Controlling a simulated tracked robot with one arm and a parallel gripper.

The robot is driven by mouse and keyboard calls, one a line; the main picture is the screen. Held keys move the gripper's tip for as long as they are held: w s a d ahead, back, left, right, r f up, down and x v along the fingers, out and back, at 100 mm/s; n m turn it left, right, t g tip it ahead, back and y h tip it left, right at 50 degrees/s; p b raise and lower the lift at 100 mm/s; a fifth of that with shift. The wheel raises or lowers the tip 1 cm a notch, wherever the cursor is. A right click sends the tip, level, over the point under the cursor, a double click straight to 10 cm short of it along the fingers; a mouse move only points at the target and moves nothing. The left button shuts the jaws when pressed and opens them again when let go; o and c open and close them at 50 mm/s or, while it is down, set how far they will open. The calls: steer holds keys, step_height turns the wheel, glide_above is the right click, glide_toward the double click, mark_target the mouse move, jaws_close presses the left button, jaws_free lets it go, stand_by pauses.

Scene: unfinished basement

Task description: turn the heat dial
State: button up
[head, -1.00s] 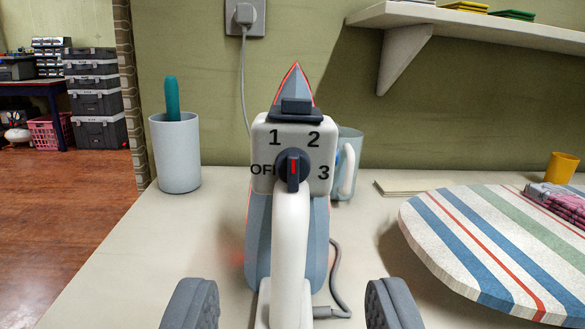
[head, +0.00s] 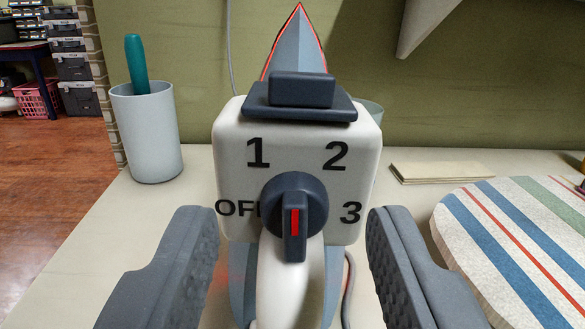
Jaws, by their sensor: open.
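The heat dial (head: 312,200) is a dark round knob with a raised grip bar and a red line. It sits on the cream face (head: 230,150) of an upright iron, marked OFF, 1, 2 and 3. The bar stands vertical, so which mark it is set to is hard to tell. My gripper (head: 292,235) is open, its two grey padded fingers on either side of the dial and apart from it. The iron's pale handle (head: 290,285) runs down below the dial, and its grey body shows behind it.
A white cup (head: 146,135) with a teal-handled item stands to the left. A striped ironing board (head: 520,240) lies to the right, with a thin beige stack (head: 445,173) behind it. A shelf bracket (head: 425,25) hangs above. The iron's cord runs down at its right.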

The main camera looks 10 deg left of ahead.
steer(key=shift+w+a, duration=0.1)
steer(key=shift+w, duration=0.8)
steer(key=shift+c, duration=0.2)
jaws_close()
steer(key=shift+a, duration=0.2)
steer(key=shift+d, duration=0.15)
steer(key=shift+r+n+p, duration=0.1)
steer(key=shift+n+p, duration=0.2)
steer(key=shift+p, duration=0.1)
steer(key=shift+n+p, duration=0.5)
steer(key=shift+p, duration=0.2)
steer(key=shift+a+f+n+p, duration=0.1)
steer(key=shift+a+n+p, duration=0.05)
steer(key=shift+n+p, duration=0.95)
steer(key=shift+a+f+n+p, duration=0.1)
steer(key=shift+a+n+p, duration=0.05)
steer(key=shift+n+p, duration=0.95)
